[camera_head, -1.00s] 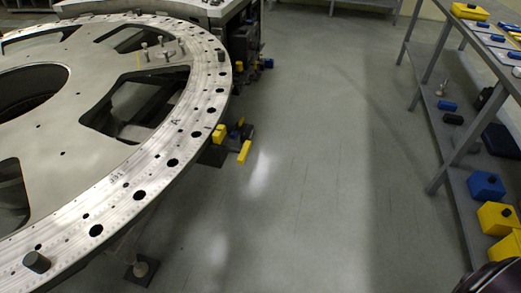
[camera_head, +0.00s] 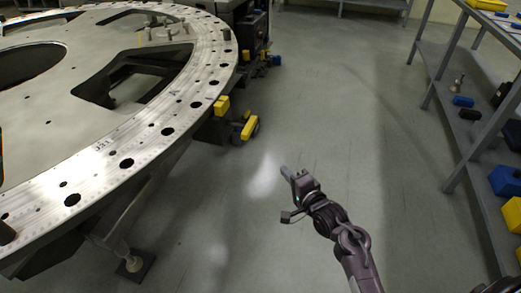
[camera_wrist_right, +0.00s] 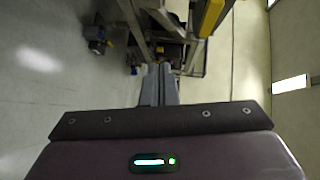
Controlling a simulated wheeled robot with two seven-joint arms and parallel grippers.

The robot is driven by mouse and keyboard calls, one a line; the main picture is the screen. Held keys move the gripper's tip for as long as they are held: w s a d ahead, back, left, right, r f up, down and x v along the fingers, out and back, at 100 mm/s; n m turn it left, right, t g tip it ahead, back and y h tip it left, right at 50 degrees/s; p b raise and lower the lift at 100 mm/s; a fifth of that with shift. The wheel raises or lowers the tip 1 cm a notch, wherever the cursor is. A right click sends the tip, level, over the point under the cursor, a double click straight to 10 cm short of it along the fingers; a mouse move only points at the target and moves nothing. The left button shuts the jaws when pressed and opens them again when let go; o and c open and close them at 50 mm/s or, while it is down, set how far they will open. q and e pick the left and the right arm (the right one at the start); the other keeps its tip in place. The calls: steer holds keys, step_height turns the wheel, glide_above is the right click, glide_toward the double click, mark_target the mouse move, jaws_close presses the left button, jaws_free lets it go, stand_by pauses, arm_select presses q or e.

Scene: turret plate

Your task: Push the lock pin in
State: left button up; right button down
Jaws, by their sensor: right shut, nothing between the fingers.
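The turret plate (camera_head: 140,135), a large round metal ring with holes along its rim, fills the left of the head view. I cannot tell which part is the lock pin. Yellow blocks (camera_head: 222,105) sit at the plate's right edge. My right gripper (camera_head: 287,172) is over the floor, right of the plate and apart from it. Its fingers are together and empty, also in the right wrist view (camera_wrist_right: 159,82). My left gripper is out of view.
A grey shelf rack (camera_head: 445,100) with blue and yellow items stands at the right. A support foot (camera_head: 133,263) stands on the floor below the plate. The floor (camera_head: 330,100) between plate and rack is clear. A yellow bar (camera_wrist_right: 211,18) shows in the wrist view.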

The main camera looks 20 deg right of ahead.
mark_target(255, 124)
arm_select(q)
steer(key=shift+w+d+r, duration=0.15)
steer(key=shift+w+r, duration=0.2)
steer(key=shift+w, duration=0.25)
arm_select(e)
step_height(255, 124, up, 6)
steer(key=m+t, duration=0.1)
steer(key=shift+d+r+t, duration=0.2)
steer(key=shift+d+t, duration=0.1)
steer(key=shift+d, duration=0.15)
steer(key=shift+w, duration=0.15)
